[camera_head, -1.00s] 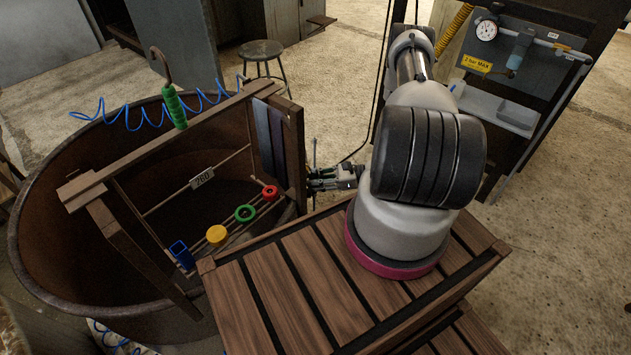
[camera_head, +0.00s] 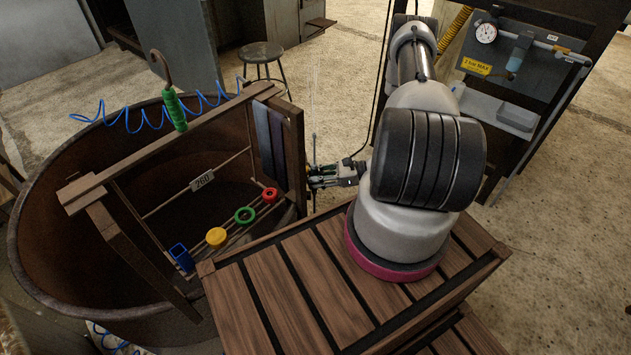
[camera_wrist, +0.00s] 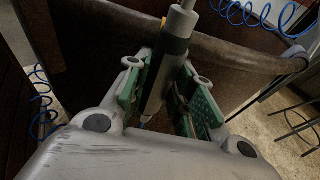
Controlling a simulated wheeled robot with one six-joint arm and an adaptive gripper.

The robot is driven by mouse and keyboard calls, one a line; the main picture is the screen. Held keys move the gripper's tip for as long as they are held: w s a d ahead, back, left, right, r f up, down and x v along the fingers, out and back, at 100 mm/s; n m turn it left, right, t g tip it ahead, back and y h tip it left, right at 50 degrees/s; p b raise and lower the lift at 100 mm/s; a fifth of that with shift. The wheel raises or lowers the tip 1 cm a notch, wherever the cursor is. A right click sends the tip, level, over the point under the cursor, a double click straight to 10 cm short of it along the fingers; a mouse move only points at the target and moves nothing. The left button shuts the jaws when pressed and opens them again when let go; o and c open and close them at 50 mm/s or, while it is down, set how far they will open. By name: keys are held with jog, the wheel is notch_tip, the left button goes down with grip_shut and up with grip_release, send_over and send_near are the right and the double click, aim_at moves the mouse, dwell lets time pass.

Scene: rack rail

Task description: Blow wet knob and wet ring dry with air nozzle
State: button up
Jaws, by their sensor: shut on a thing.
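My gripper (camera_head: 318,178) is just right of the rack's dark end post. In the wrist view my gripper (camera_wrist: 165,95) is shut on the air nozzle (camera_wrist: 168,68), a grey cylinder with a dark green band. The nozzle also shows as a thin upright shape in the head view (camera_head: 314,150). A yellow knob (camera_head: 216,237), a green ring (camera_head: 245,215) and a red ring (camera_head: 270,195) sit in a row on the rack's rails, left of my gripper and apart from it. A blue square piece (camera_head: 181,257) is at the row's near end. I cannot tell which are wet.
The wooden rack frame (camera_head: 150,148) with a "260" tag (camera_head: 203,181) stands over a large rusty tub (camera_head: 42,205). A green hook (camera_head: 174,108) hangs on its top bar, near a coiled blue hose (camera_head: 120,117). A slatted wooden platform (camera_head: 290,290) is in front.

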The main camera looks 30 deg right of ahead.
jog(key=shift+w+r, duration=0.1)
jog(key=shift+r, duration=0.7)
jog(key=f+v, duration=0.2)
jog(key=v, duration=0.5)
jog(key=shift+s+d, duration=0.4)
jog(key=shift+d, duration=0.1)
jog(key=shift+r, duration=0.1)
